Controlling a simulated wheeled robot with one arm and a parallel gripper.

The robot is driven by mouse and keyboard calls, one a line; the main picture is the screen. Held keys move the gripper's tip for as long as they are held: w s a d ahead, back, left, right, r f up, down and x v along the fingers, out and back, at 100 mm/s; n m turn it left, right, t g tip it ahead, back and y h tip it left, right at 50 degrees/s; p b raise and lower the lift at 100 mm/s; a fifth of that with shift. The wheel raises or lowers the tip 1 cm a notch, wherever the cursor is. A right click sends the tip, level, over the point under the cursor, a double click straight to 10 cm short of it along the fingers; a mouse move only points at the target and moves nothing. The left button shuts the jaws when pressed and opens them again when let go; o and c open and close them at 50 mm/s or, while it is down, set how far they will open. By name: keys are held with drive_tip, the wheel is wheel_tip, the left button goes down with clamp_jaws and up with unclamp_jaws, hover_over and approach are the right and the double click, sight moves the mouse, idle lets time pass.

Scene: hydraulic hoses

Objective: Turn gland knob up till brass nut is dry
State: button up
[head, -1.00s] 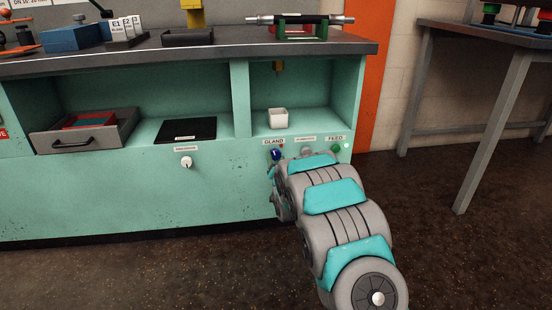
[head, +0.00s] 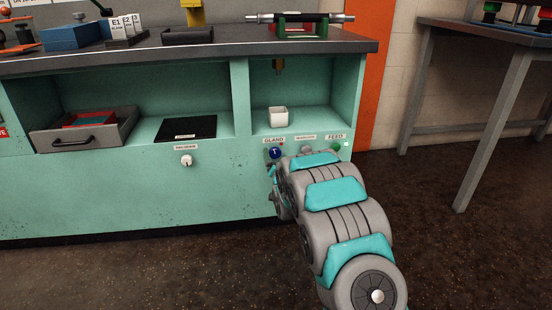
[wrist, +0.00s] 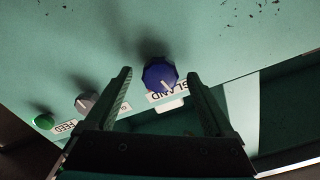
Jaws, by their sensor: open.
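The blue gland knob (head: 275,153) sits on the teal bench front under the GLAND label. In the wrist view the knob (wrist: 160,75) has a pale pointer mark and lies ahead of the gap between my fingers. My gripper (wrist: 160,88) is open, one finger to each side of the knob, and I see no contact. In the head view my arm hides most of the gripper. A small brass-coloured fitting (head: 279,67) hangs under the bench top above a white cup (head: 278,117). It is too small to tell whether it is wet or dry.
Right of the gland knob are a grey knob (head: 307,151) and a green FEED button (head: 336,147). A white knob (head: 187,160) is farther left, below a black plate (head: 187,129). An open drawer (head: 84,143) juts out at left. The floor in front is clear.

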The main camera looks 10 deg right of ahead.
drive_tip(key=s, duration=0.7)
drive_tip(key=shift+s, duration=0.4)
drive_tip(key=s+r+n+g+p, duration=0.2)
drive_tip(key=s+r+g, duration=0.2)
drive_tip(key=s, duration=1.5)
drive_tip(key=s+r+n+g+p, duration=0.2)
drive_tip(key=s+g, duration=0.7)
drive_tip(key=s, duration=1.1)
drive_tip(key=s+r+n+g+p, duration=0.2)
drive_tip(key=s+r+g, duration=0.4)
drive_tip(key=s, duration=1.4)
drive_tip(key=shift+s+r+g+p, duration=0.2)
drive_tip(key=shift+g+p, duration=0.2)
drive_tip(key=shift+p, duration=0.5)
drive_tip(key=shift+w, duration=0.1)
